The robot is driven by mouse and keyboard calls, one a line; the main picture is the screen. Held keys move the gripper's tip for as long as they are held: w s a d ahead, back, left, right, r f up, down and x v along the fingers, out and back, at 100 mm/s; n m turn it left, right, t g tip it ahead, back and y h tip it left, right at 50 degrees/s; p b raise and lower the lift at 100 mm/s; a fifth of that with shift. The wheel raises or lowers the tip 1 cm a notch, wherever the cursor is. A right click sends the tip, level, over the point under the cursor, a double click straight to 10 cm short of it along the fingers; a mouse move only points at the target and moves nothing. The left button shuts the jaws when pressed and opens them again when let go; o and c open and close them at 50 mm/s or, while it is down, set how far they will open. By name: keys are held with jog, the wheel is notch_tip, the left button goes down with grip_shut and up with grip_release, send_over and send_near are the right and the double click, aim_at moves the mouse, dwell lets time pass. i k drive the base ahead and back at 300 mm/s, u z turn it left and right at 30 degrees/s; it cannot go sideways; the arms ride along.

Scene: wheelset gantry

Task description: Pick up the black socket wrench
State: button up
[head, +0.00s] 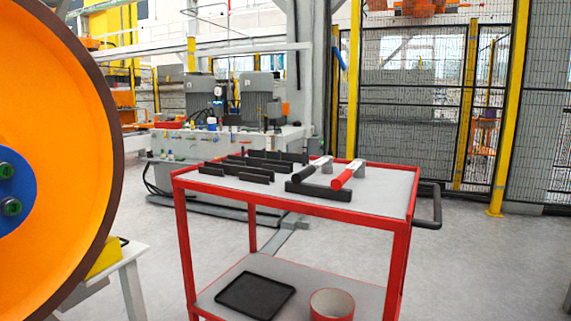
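A tool with a black handle (305,173) and a grey end, which looks like the black socket wrench, lies on the cart's top shelf in the head view. It rests slanted on a low black holder (318,191), with its handle toward me. A similar tool with a red handle (342,179) lies beside it on the right, apart from it. Fine details of both tools are too small to tell. My gripper is not in view.
The red cart (290,207) has black slotted racks (245,173) on its top left and a black side handle (430,205). Its lower shelf holds a black tray (255,295) and a red ring (332,304). A large orange wheel (60,110) fills the left. Floor at right is clear.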

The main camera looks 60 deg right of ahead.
aim_at(326, 162)
jog(key=i, duration=0.4)
jog(key=z, duration=2.65)
